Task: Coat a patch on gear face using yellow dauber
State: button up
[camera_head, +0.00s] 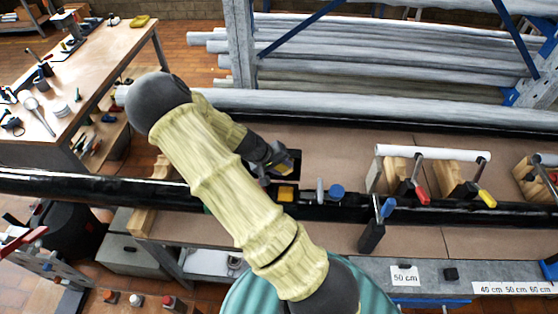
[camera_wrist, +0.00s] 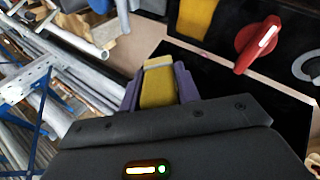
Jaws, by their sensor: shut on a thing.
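My gripper (camera_head: 274,170) is over the middle of the workbench, partly hidden by my arm in the head view. In the wrist view, the purple fingers of my gripper (camera_wrist: 158,88) are shut on a yellow block-like piece with a pale end, which looks like the yellow dauber (camera_wrist: 158,86). The dauber points away from the wrist, over the bench. A dark surface with a second yellow piece (camera_wrist: 197,17) and a red knob with a white stripe (camera_wrist: 258,42) lies beyond it. I cannot make out a gear face in either view.
A long black pipe (camera_head: 95,187) runs along the bench. A yellow block (camera_head: 286,193) and a blue round part (camera_head: 336,191) sit below my gripper. Clamps with red and yellow handles (camera_head: 485,196) stand to the right. Racked grey pipes (camera_head: 400,62) lie behind.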

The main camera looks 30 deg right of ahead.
jog(key=shift+r+p, duration=0.3)
jog(key=shift+p, duration=0.2)
jog(key=shift+s+f, duration=0.1)
